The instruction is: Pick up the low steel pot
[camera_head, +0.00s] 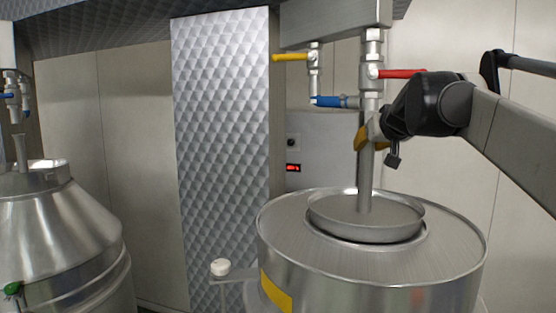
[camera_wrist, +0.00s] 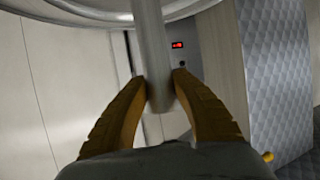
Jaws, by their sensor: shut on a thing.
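The low steel pot (camera_head: 330,226) is a shallow round dish on top of a large steel drum, at the right of the head view. An upright grey steel rod (camera_head: 365,180) runs down into it. My gripper (camera_head: 364,137) has its yellow fingers at this rod, well above the pot. In the wrist view, my gripper (camera_wrist: 162,84) is shut with a fingertip on each side of the rod (camera_wrist: 152,45). I cannot tell whether the rod belongs to the pot or to the pipe above. Curved steel rims cross the top of the wrist view.
The steel drum (camera_head: 375,270) stands under the pot. Valves with a yellow lever (camera_head: 289,57), red lever (camera_head: 402,73) and blue part (camera_head: 327,101) hang close above my gripper. Another steel tank (camera_head: 55,230) stands left. A quilted metal panel (camera_head: 220,150) is behind.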

